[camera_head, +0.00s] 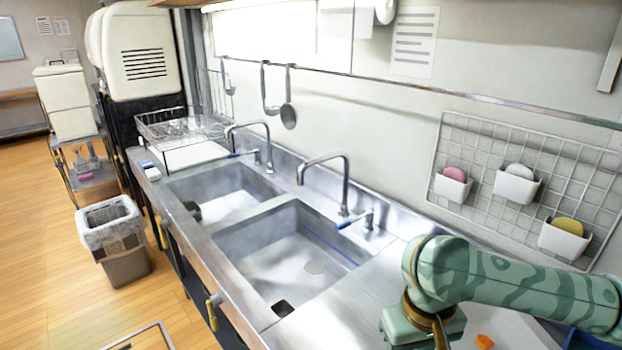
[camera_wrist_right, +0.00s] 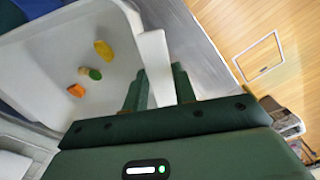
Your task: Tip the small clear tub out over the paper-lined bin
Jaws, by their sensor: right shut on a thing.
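A pale tub (camera_wrist_right: 60,60) fills the left of the right wrist view, with three food pieces inside: a yellow one (camera_wrist_right: 103,49), a green and tan one (camera_wrist_right: 90,73) and an orange one (camera_wrist_right: 76,90). My right gripper (camera_wrist_right: 160,85) is shut on the tub's side wall. In the head view my right arm comes in at the lower right; the white tub (camera_head: 520,328) and its orange piece (camera_head: 485,341) show at the bottom edge, partly cut off. The bin (camera_head: 128,268) with a white liner (camera_head: 90,238) stands on the floor at left, far from the tub. My left gripper is out of view.
A steel counter with two sinks (camera_head: 225,240) and tall taps (camera_head: 345,180) lies between the tub and the bin. A dish rack (camera_head: 165,125) stands at the far end. A wall grid (camera_head: 480,140) holds sponge cups. A rectangular outline (camera_head: 150,335) lies on the wooden floor.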

